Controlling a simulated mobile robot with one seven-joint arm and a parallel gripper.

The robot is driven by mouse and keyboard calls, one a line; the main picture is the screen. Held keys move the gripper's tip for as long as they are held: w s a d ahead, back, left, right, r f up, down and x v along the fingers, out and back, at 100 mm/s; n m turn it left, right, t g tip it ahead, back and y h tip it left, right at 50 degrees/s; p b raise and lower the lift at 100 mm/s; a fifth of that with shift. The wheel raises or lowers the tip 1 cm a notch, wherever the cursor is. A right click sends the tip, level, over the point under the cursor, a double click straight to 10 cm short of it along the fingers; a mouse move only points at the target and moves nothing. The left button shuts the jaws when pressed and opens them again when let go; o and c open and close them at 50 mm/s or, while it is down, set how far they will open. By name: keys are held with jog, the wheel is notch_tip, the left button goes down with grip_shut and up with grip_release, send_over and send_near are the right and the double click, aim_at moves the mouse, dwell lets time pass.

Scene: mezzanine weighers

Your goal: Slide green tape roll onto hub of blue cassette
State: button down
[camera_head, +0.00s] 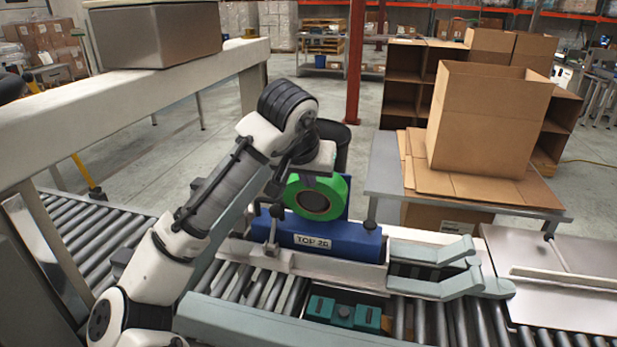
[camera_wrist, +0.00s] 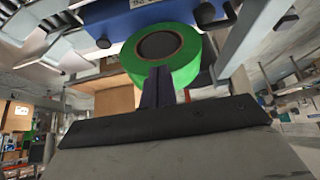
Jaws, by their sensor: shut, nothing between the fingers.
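The green tape roll (camera_head: 339,194) stands on edge against the upright part of the blue cassette (camera_head: 345,244). In the wrist view the roll (camera_wrist: 184,72) is just beyond my fingertips, with the blue cassette (camera_wrist: 120,22) behind it. A dark round centre fills the roll's middle; I cannot tell whether it is the hub or only the core. My gripper (camera_head: 309,181) is at the roll's upper edge. In the wrist view its two dark fingers (camera_wrist: 162,74) are together and empty, overlapping the roll's rim. The cassette carries a white label, "TOP" with blurred characters.
The cassette sits in a light tray over the roller conveyor (camera_head: 270,290), with grey forked rails (camera_head: 440,285) to its right. A teal block (camera_head: 343,314) lies in front. A table with a cardboard box (camera_head: 485,120) stands behind right; a beam bears a metal box (camera_head: 155,35) at left.

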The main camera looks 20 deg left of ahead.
jog(key=w+f, duration=0.1)
jog(key=w+f+p, duration=0.1)
jog(key=w, duration=0.1)
jog(key=shift+w+f, duration=0.15)
jog(key=s+r+p, duration=0.1)
jog(key=s, duration=0.1)
jog(key=s+r+p, duration=0.1)
jog(key=s+r, duration=0.1)
jog(key=shift+r, duration=0.25)
dwell(0.3)
